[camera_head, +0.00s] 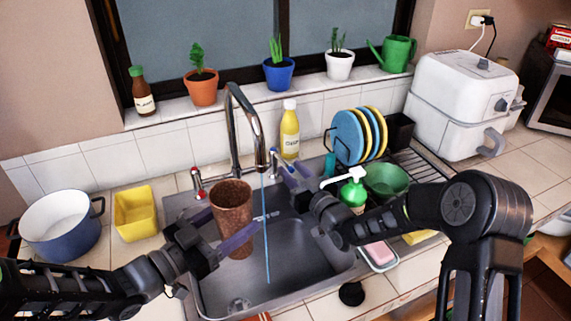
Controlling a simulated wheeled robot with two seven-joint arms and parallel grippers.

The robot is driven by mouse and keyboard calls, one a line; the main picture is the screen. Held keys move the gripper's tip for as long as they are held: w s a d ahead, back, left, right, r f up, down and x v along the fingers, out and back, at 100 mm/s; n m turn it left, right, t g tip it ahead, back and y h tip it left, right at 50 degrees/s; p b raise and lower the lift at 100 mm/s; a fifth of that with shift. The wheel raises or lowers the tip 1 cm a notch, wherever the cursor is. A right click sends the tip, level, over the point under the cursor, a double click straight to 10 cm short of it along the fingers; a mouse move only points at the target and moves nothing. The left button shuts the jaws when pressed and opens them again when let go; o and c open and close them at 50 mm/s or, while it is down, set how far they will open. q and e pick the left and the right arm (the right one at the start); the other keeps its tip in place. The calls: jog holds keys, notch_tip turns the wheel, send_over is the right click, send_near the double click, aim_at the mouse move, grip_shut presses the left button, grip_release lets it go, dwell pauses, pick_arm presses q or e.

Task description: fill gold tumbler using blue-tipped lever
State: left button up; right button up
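The tumbler (231,207) is a speckled copper-brown cup, roughly upright over the left part of the sink. My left gripper (222,229) has its purple fingers on either side of it and appears shut on it. A thin blue water stream (266,235) falls from the tall chrome faucet (233,115) just right of the tumbler, into the sink. The blue-tipped lever (273,153) is at the right of the faucet. My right gripper (288,168) is beside this lever, its fingertips apart; contact is unclear. The tumbler's inside is hard to see.
A red-tipped lever (197,183) stands left of the tumbler. The metal sink (290,262) lies below. A yellow container (135,212) and blue pot (60,226) are left. A yellow bottle (290,130), plate rack, green soap dispenser (353,190) and green bowl (387,180) crowd the right.

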jog(key=shift+s+d, duration=0.2)
jog(key=shift+s, duration=0.2)
jog(key=shift+c, duration=0.5)
jog(key=shift+a+f, duration=0.1)
jog(key=shift+c, duration=1.4)
jog(key=shift+a+f+n+h, duration=0.15)
jog(key=shift+f+n+h, duration=0.2)
jog(key=shift+h, duration=0.45)
jog(key=c, duration=0.3)
jog(key=shift+s+f+n+h, duration=0.15)
jog(key=shift+f+n+h, duration=0.15)
jog(key=shift+h, duration=0.2)
grip_shut()
jog(key=s+a+r+n+t+h, duration=0.1)
jog(key=s+a+n, duration=0.3)
jog(key=s+n, duration=0.6)
jog(key=n, duration=0.4)
jog(key=shift+s+a+r+h, duration=0.2)
jog(key=shift+s+a+h, duration=0.1)
jog(key=shift+s, duration=0.05)
